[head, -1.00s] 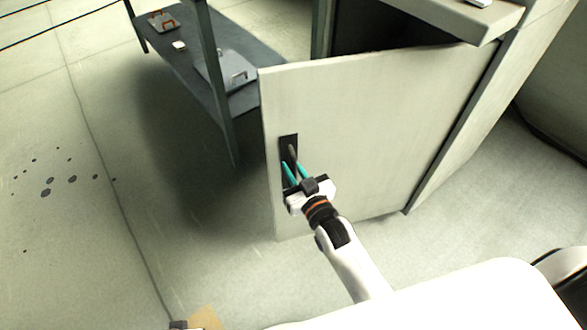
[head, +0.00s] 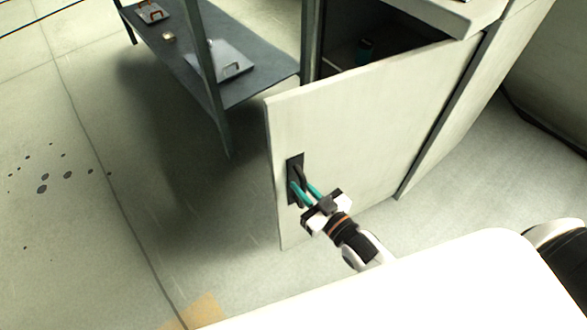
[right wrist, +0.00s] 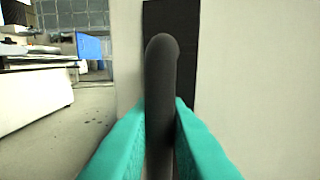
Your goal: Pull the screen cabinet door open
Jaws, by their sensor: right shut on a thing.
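The screen cabinet door (head: 360,130) is a pale panel that stands ajar, swung out from the cabinet (head: 445,130). A dark gap above its top edge shows the inside. Its dark handle (head: 298,174) sits on a black plate near the door's free edge. My right gripper (head: 304,190) has teal fingers and is shut on the handle. In the right wrist view the grey handle bar (right wrist: 162,85) stands upright between the two teal fingers (right wrist: 160,125), with the black plate behind it. My left gripper is not in view.
A dark shelf table (head: 180,60) stands at the left behind the door, holding a grey plate (head: 222,62) and small items. A small dark teal object (head: 365,50) is inside the cabinet. The floor (head: 60,230) left of the door is clear, apart from dark spots.

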